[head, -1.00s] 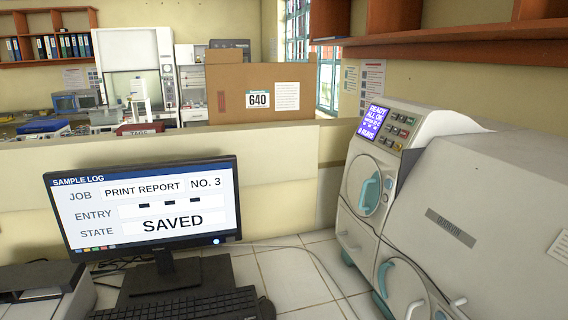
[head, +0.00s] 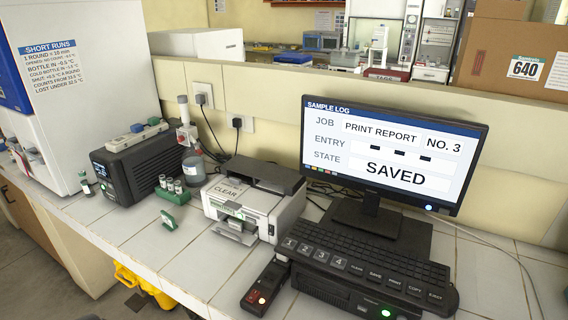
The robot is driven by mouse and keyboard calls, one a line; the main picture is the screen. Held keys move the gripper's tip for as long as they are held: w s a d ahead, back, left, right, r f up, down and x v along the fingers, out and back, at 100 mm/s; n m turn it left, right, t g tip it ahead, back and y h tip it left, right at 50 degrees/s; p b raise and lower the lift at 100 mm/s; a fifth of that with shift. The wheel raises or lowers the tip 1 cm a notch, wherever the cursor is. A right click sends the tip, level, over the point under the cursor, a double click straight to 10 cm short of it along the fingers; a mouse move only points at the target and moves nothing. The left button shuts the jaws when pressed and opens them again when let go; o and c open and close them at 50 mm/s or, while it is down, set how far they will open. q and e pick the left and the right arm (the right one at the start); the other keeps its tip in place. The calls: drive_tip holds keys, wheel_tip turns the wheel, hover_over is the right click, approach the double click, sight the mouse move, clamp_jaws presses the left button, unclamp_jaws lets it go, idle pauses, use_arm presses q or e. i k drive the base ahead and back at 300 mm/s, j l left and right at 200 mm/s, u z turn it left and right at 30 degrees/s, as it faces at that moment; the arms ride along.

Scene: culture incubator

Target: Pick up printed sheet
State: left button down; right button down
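A small white and grey printer (head: 255,200) stands on the tiled bench left of the monitor. Its label reads CLEAR, and a small output tray (head: 236,230) juts from its front. I cannot make out a separate printed sheet on the tray at this size. The monitor (head: 385,150) shows a sample log with PRINT REPORT, NO. 3 and SAVED. Neither of my grippers is in view.
A keyboard (head: 370,260) and a handheld device (head: 266,287) lie in front of the monitor. Left of the printer are a green vial rack (head: 172,194), a dark box unit (head: 142,168) and a white cabinet (head: 85,100). Bare tiles (head: 185,255) lie before the printer.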

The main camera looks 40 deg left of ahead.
sight(233, 187)
drive_tip(key=u, duration=0.95)
